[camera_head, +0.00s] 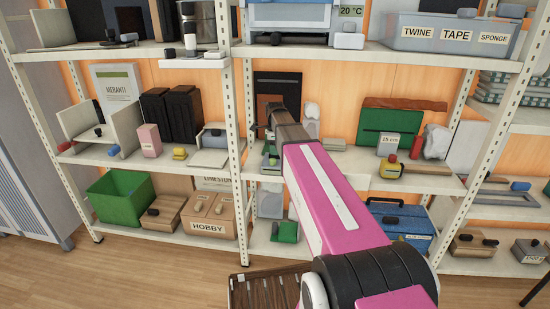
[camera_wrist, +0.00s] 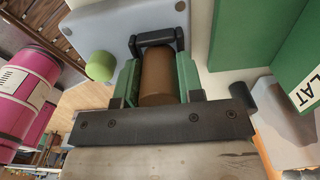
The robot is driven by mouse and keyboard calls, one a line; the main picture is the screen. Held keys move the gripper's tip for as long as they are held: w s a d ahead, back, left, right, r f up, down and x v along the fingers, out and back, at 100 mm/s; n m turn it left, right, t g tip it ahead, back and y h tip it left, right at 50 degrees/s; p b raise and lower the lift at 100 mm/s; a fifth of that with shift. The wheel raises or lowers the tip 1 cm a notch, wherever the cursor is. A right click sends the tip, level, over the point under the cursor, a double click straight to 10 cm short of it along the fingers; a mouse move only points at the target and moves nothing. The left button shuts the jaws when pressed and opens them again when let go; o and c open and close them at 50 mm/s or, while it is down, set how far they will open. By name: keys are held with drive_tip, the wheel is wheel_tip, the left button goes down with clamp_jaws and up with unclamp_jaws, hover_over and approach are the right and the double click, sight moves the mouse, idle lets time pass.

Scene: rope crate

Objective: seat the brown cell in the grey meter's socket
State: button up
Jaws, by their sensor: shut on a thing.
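The brown cell (camera_wrist: 158,78) is a short upright-looking cylinder in the wrist view. My gripper (camera_wrist: 157,70) is shut on it, with a green finger on each side. A black bracket (camera_wrist: 155,38) crosses just beyond the cell's far end; I cannot tell if they touch. Beyond it is a pale grey body (camera_wrist: 105,25), probably the grey meter, with a small round mark near its edge. I cannot make out the inside of a socket. In the head view my gripper (camera_head: 270,152) reaches the middle shelf, and my arm hides much of what is there.
A green knob-like piece (camera_wrist: 100,66) is left of the fingers, and a large green block (camera_wrist: 240,35) stands close on the right. Around the gripper are a shelf post (camera_head: 239,150), a green panel (camera_head: 390,122) and a grey box labelled 15 cm (camera_head: 388,146).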

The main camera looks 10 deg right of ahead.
drive_tip(key=shift+f, duration=0.1)
drive_tip(key=o, duration=1.2)
wheel_tip(320, 180, up, 11)
drive_tip(key=shift+f, duration=0.1)
drive_tip(key=shift+s, duration=0.1)
